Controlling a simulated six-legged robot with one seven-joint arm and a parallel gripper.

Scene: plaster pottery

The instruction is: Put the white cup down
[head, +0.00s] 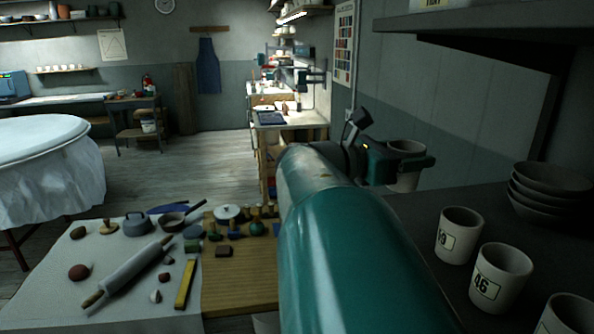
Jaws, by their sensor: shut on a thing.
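My gripper (412,162) is at the end of my teal arm, right of the picture's middle. It is shut on a pale cup (403,182), which looks upright. The cup's rim shows above the fingers and part of its body below. The cup is by the far left edge of the dark shelf (405,214) on the right. I cannot tell whether its base touches the shelf. My arm hides part of the gripper and the near left side of the shelf.
Several white cups, one (500,278) marked 46, stand on the shelf's near right. Stacked dark bowls (550,190) stand behind them. An upper shelf (480,22) overhangs. A lower left worktable (120,305) holds a rolling pin (130,272) and tools.

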